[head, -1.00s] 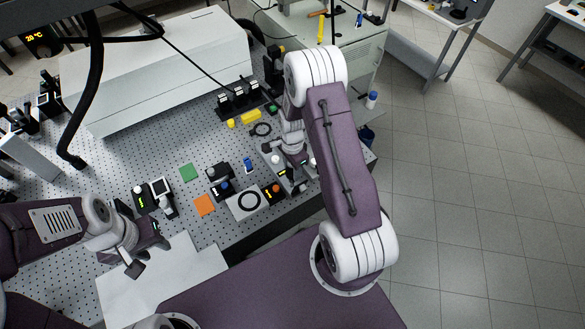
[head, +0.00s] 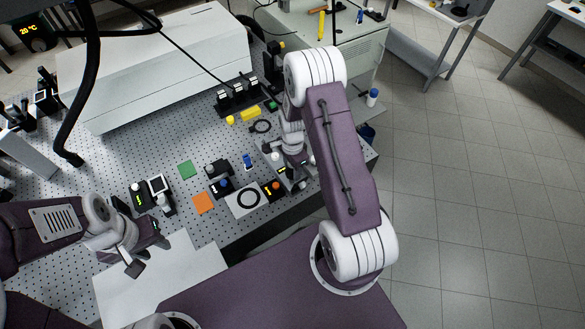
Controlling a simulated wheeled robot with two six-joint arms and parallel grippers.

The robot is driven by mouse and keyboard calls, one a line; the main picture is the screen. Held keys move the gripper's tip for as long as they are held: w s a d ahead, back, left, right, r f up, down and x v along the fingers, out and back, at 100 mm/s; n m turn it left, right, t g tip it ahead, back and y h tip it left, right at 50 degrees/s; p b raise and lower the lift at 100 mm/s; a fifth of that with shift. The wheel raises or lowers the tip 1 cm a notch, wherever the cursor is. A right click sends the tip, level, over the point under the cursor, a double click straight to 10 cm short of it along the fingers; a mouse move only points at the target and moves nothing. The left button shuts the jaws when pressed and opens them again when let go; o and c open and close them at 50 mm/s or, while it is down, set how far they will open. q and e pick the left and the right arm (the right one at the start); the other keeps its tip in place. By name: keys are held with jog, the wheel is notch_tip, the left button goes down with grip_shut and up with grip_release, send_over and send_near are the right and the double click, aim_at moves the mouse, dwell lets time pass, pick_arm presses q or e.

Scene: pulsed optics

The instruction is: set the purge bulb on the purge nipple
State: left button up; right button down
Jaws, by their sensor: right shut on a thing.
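My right gripper (head: 287,178) is low over the right end of the perforated table (head: 120,160), partly hidden by its own wrist. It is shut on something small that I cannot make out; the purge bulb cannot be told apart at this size. Small white round knobs (head: 276,156) show beside it. I cannot tell which of the small fittings here is the purge nipple. My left gripper (head: 150,256) is open and empty above a white sheet (head: 185,262) at the front left.
A small black device with an orange top (head: 271,187), a white plate with a black ring (head: 247,199), a blue-capped item (head: 247,161), an orange square (head: 203,203) and a green square (head: 186,169) lie left of the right gripper. A long white housing (head: 160,70) stands behind.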

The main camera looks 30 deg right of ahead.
jog(key=shift+f, duration=0.3)
jog(key=c, duration=0.9)
grip_release()
jog(key=shift+o, duration=0.8)
jog(key=shift+s, duration=0.1)
jog(key=shift+r+b, duration=0.25)
jog(key=shift+b, duration=0.05)
notch_tip(320, 180, up, 8)
jog(key=shift+r+b, duration=0.25)
jog(key=shift+b, duration=0.85)
notch_tip(320, 180, up, 4)
jog(key=p, duration=0.4)
jog(key=shift+r, duration=0.25)
jog(key=shift+f, duration=0.15)
